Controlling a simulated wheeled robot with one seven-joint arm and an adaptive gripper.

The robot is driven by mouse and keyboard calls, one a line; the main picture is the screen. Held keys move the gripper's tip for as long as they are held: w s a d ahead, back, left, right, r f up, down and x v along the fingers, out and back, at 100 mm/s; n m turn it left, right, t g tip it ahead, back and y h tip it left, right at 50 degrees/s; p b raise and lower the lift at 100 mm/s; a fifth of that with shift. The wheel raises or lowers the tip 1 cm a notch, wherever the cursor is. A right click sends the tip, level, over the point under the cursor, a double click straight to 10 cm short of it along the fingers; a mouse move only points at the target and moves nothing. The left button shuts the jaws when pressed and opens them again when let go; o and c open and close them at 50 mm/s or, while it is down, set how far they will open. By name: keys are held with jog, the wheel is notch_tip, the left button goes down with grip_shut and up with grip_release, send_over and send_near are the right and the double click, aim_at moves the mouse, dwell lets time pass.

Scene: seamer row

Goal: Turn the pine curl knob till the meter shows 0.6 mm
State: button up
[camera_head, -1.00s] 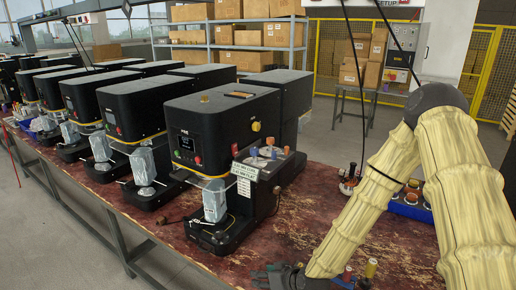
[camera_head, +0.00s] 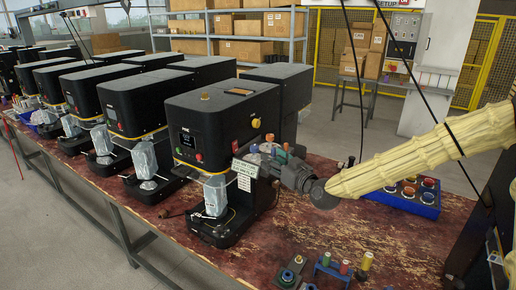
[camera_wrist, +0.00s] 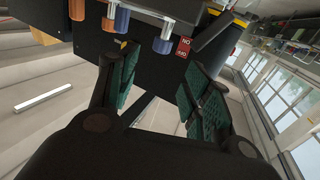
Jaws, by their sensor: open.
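The nearest black seamer (camera_head: 222,112) stands on the bench with a short label, too small to read surely, above a small dark display (camera_head: 187,140). The display's reading is too small to make out. Coloured knobs (camera_head: 268,150) sit on its side panel, partly hidden by my gripper. In the wrist view an orange knob (camera_wrist: 77,10) and a blue knob (camera_wrist: 122,18) hang at the upper edge; which one is the curl knob I cannot tell. My gripper (camera_wrist: 165,92) is open and empty, its green pads spread apart just short of the knobs. In the head view it is beside the panel.
More black seamers (camera_head: 130,105) stand in a row to the left. A blue tray (camera_head: 412,197) with several coloured caps lies on the right of the bench. Small spools and a blue holder (camera_head: 332,266) stand at the front. A paper sign (camera_head: 245,168) hangs below the knobs.

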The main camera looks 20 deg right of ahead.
aim_at(253, 148)
jog(key=shift+p+x, duration=2.1)
jog(key=shift+x, duration=2.65)
jog(key=shift+a, duration=0.1)
jog(key=c, duration=1)
jog(key=shift+c, duration=0.2)
jog(key=shift+f+h, duration=0.1)
jog(key=shift+h, duration=0.2)
jog(key=shift+s+a+m+t+h+b, duration=0.1)
jog(key=shift+a+m+t+h+b, duration=0.15)
jog(key=shift+m+h+b, duration=0.55)
jog(key=shift+a+m+t+h+b, duration=0.2)
jog(key=shift+m+h+b, duration=0.4)
jog(key=shift+h, duration=0.4)
jog(key=m+h+b, duration=0.1)
jog(key=h, duration=0.1)
jog(key=m+h+b, duration=0.1)
jog(key=h, duration=0.1)
jog(key=shift+a+m, duration=0.2)
jog(key=shift+m, duration=0.2)
jog(key=shift+w+a+m+g+h+b, duration=0.15)
jog(key=shift+m+g+h+b, duration=0.6)
jog(key=shift+m+h, duration=0.8)
jog(key=shift+w+a+m+g+h+b, duration=0.15)
jog(key=shift+m+g+h+b, duration=0.65)
jog(key=shift+h, duration=1.35)
jog(key=shift+s+m+h, duration=0.1)
jog(key=shift+m+h, duration=0.15)
jog(key=shift+h, duration=0.05)
